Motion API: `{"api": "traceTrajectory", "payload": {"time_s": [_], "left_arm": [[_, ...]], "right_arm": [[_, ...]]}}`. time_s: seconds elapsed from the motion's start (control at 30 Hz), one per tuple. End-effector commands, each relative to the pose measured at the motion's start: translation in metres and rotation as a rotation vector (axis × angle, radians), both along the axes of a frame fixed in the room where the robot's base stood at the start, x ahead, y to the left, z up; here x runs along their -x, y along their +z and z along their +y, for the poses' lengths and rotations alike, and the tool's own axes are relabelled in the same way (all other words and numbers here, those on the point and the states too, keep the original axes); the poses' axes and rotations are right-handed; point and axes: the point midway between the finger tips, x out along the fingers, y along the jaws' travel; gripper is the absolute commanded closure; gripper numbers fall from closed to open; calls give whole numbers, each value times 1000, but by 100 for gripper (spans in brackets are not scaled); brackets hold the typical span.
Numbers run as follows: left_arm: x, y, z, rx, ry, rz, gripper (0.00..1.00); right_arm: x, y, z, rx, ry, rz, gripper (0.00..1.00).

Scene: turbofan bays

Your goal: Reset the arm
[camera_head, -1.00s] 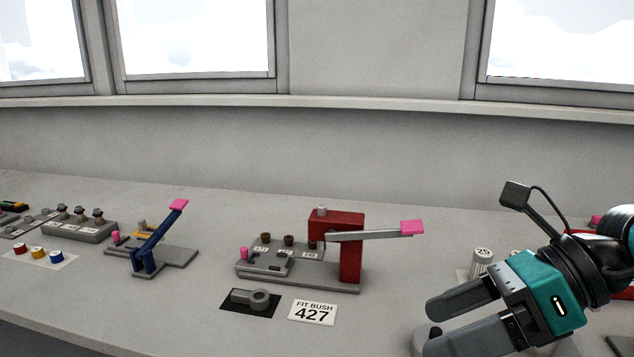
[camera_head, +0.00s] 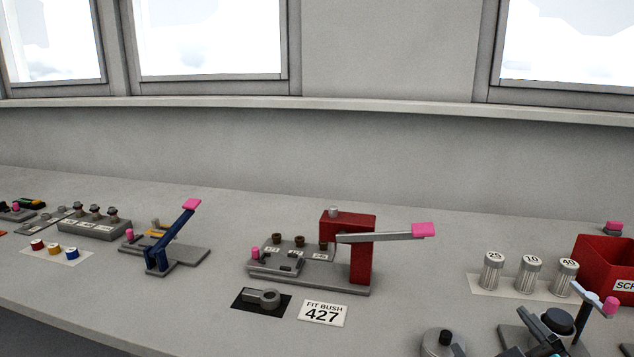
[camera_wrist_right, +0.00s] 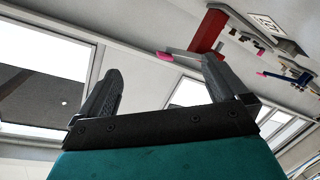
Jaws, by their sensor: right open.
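My right gripper (camera_wrist_right: 162,78) shows large in the right wrist view, its two dark fingers spread wide with nothing between them. My left gripper is not in view.
A grey link part (camera_head: 262,298) lies on a black pad beside the "FIT BUSH 427" card (camera_head: 323,313). A blue lever tool (camera_head: 172,237) stands left. Labelled cylinders (camera_head: 530,274) and a red scrap bin (camera_head: 604,262) stand right.

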Motion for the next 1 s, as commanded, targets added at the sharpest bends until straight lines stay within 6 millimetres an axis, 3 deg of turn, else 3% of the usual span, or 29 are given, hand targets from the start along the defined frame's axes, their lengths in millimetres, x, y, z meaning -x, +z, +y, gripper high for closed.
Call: {"api": "traceTrajectory", "payload": {"time_s": [0.03,0.1,0.2,0.4,0.63,0.67,1.0], "left_arm": [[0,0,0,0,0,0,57],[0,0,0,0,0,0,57],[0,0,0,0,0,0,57],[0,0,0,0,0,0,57],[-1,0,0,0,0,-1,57],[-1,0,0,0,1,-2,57],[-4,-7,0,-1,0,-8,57]], "right_arm": [[15,-30,-1,-67,-41,130,0],[36,-66,-1,-142,-87,294,0],[67,-102,4,-222,-133,485,0],[123,-148,18,-328,-187,777,0],[185,-176,38,-415,-219,1056,0],[188,-179,40,-421,-220,1071,0],[150,-218,47,-444,-147,895,0]]}}
